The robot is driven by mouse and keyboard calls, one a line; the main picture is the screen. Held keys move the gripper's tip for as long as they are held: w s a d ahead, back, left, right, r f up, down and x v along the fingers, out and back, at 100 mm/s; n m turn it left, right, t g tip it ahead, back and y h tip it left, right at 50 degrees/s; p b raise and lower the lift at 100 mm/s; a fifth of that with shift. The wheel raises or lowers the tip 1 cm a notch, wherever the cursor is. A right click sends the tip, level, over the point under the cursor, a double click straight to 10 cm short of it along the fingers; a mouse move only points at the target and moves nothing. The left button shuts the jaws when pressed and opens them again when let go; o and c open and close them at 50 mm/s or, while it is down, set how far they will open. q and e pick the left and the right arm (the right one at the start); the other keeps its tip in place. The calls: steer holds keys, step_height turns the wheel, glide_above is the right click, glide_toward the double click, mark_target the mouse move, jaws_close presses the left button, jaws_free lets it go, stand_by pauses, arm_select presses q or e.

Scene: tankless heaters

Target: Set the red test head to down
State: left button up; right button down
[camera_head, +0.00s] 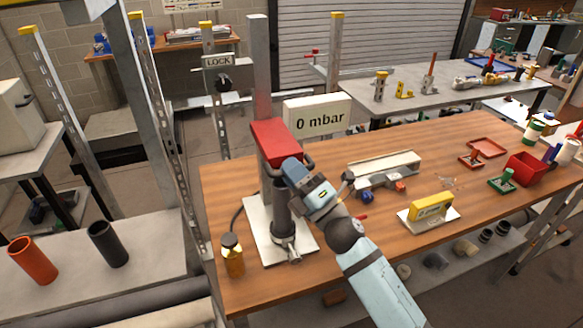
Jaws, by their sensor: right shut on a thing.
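The red test head (276,141) is a red block on the grey upright column (259,65) of a test stand. It sits partway up the column, above a dark cylinder (283,210) that stands on the pale base plate (260,237). A dark handle sticks out at the red head's lower right. My right gripper (297,167) reaches in from the lower right and is shut on this handle; its fingertips are partly hidden. The gap between head and cylinder is hard to judge behind the gripper. My left gripper is not in view.
An amber bottle (232,256) stands at the bench's front left. A yellow device (431,206), a heater unit (384,168) and a red bin (527,169) lie to the right.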

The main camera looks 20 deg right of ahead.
step_height(320, 180, down, 7)
steer(key=b, duration=0.4)
steer(key=c, duration=1.4)
jaws_free()
arm_select(q)
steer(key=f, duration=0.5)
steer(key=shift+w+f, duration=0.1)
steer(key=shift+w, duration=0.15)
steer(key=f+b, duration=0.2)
steer(key=b, duration=0.1)
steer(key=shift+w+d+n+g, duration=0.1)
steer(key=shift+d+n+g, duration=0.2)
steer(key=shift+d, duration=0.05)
arm_select(e)
steer(key=v, duration=1.4)
